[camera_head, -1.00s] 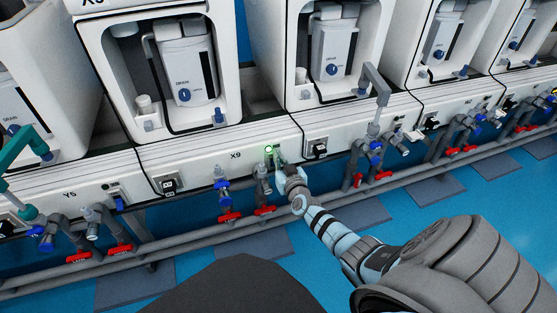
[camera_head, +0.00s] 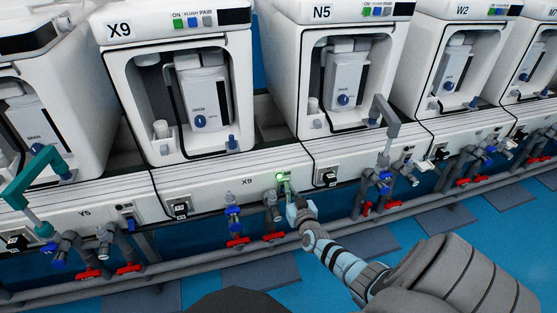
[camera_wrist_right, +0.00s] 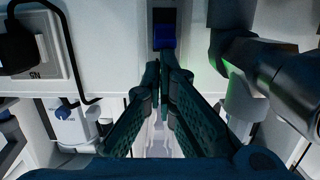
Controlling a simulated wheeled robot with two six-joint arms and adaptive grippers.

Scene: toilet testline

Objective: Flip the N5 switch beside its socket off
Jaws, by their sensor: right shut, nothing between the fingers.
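The N5 socket (camera_head: 325,177) with a black plug sits on the white front panel below the N5 machine (camera_head: 347,60). In the right wrist view this socket (camera_wrist_right: 36,48) and its label appear upside down at the upper left. Beside it, a blue switch rocker (camera_wrist_right: 164,36) sits in a dark plate. In the head view a lit green light (camera_head: 280,176) shows at the switch area. My right gripper (camera_head: 291,197) is just below that area. Its shut, empty fingertips (camera_wrist_right: 163,68) are close to the blue rocker; I cannot tell whether they touch. My left gripper is out of view.
A grey pipe fitting (camera_wrist_right: 282,75) with a green glow is close beside the fingers. Valves with red handles (camera_head: 273,236) and a long grey pipe (camera_head: 130,270) run below the panels. A grey tap (camera_head: 388,125) stands to the right. The blue floor (camera_head: 440,232) in front has flat grey mats.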

